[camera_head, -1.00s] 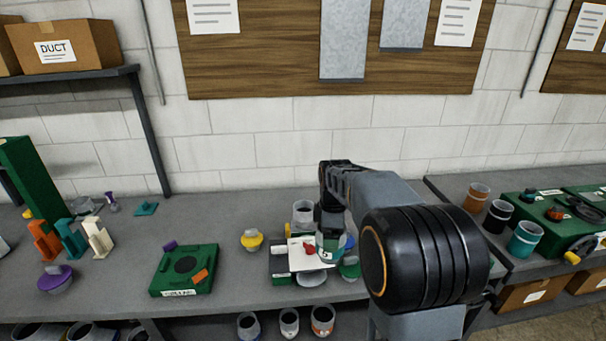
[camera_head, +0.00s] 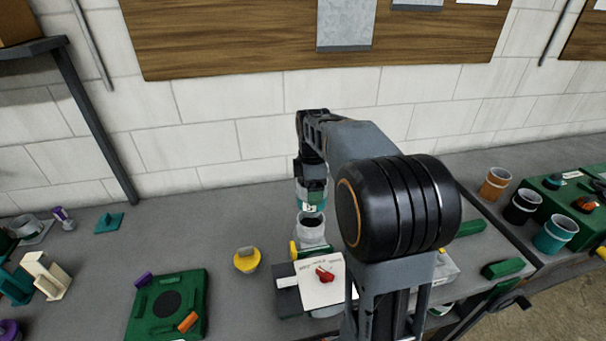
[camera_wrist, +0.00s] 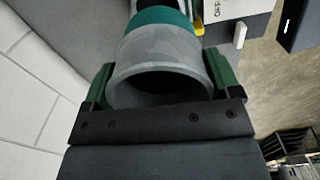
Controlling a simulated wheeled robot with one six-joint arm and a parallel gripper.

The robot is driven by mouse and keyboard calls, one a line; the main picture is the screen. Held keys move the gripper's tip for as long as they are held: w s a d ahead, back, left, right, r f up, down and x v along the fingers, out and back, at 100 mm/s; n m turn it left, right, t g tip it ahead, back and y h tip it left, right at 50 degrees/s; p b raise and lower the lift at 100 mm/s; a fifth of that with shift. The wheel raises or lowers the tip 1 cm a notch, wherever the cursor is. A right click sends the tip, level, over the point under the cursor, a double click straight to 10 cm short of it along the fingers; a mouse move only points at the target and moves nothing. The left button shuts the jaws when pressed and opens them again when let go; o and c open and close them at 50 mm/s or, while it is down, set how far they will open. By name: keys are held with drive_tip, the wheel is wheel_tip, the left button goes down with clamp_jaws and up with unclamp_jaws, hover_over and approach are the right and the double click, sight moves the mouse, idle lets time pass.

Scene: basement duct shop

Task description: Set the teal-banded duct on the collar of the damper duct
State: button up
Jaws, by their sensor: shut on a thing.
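The teal-banded duct (camera_head: 313,206) is upright in my gripper (camera_head: 313,187) in the head view. In the wrist view its grey body (camera_wrist: 160,55) sits between the green fingers of my gripper (camera_wrist: 162,82), which are shut on it; its teal band is at the top edge. The damper duct (camera_head: 310,236), a grey upright tube with an open dark top, stands on the bench directly below the held duct in the head view. The lower end of the held duct appears at or just above its collar; I cannot tell whether they touch.
A yellow-based piece (camera_head: 246,260) and a green fixture (camera_head: 188,290) stand to the left. Orange, black and teal-banded cups (camera_head: 555,235) stand at right. The bench behind the ducts is clear.

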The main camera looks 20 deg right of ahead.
drive_tip(key=shift+w+f, duration=0.3)
drive_tip(key=shift+s+f+b, duration=0.15)
drive_tip(key=shift+f+b, duration=0.35)
drive_tip(key=shift+b, duration=0.2)
drive_tip(key=shift+f+b, duration=1.65)
drive_tip(key=shift+f, duration=0.45)
drive_tip(key=shift+d+f, duration=0.1)
drive_tip(key=shift+f, duration=0.5)
drive_tip(key=o, duration=0.8)
drive_tip(key=shift+c, duration=0.2)
wheel_tip(320, 180, up, 9)
drive_tip(key=p, duration=0.6)
drive_tip(key=shift+f, duration=0.15)
drive_tip(key=shift+r, duration=1.2)
